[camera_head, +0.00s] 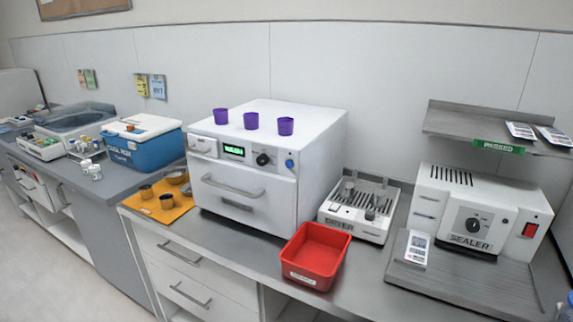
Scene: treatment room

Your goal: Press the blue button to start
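The blue button (289,163) is a small round knob on the upper right of the front panel of a white box-shaped machine (318,160). Left of it on the same panel are a dark dial (263,159) and a lit green display (233,150). The machine's front door (240,191) with its bar handle looks closed. Neither of my grippers shows in the head view, and nothing covers the button.
Three purple cups (251,120) stand on the machine. A dryer (357,209) and a sealer (474,211) stand to the right, a blue cool box (151,149) to the left.

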